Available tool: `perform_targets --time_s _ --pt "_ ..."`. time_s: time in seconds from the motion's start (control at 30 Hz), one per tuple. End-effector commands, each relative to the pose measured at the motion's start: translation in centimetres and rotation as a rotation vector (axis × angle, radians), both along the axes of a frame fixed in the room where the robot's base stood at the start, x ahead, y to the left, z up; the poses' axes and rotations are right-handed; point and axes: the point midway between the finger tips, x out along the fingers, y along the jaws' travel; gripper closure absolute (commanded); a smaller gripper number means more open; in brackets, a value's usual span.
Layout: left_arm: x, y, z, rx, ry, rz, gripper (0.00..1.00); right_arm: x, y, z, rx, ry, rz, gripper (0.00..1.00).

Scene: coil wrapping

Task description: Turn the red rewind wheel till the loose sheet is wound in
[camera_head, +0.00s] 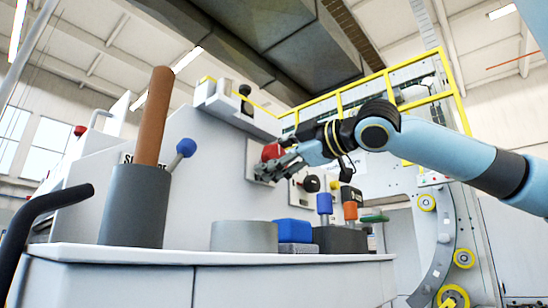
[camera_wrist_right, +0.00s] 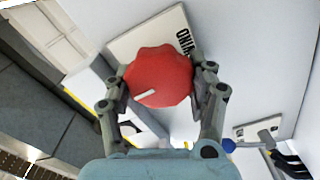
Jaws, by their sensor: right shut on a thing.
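The red rewind wheel (camera_head: 271,152) sits on the upright white machine panel in the head view. It fills the middle of the right wrist view (camera_wrist_right: 160,77), a scalloped red knob with a white mark on its face, in front of a pale label plate (camera_wrist_right: 120,45). My right gripper (camera_head: 267,168) reaches in from the right and is shut on the wheel, with a finger on each side of its rim (camera_wrist_right: 158,90). The loose sheet cannot be made out in either view. My left gripper is not in view.
A grey cylinder (camera_head: 135,205) holding a brown rod (camera_head: 153,115) stands on the bench at left. A grey ring (camera_head: 244,237), a blue box (camera_head: 295,229) and a dark holder (camera_head: 340,240) sit below my right arm. A black knob (camera_head: 311,184) is right of the wheel.

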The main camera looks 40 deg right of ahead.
Motion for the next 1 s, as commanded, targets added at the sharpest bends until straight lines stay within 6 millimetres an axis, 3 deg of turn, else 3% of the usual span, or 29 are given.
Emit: perform_targets --time_s 0.73,0.77,0.93,1.0 --pt "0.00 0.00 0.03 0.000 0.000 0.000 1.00 0.03 0.04 -0.17 0.093 0.012 0.000 0.75" --pt "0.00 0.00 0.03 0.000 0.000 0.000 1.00 0.03 0.04 -0.18 0.093 0.013 0.000 0.42" --pt "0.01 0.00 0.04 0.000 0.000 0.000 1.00 0.02 0.03 -0.13 0.092 0.011 0.000 0.20" --pt "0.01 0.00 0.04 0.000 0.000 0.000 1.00 0.02 0.03 -0.10 0.092 0.011 0.000 0.19"
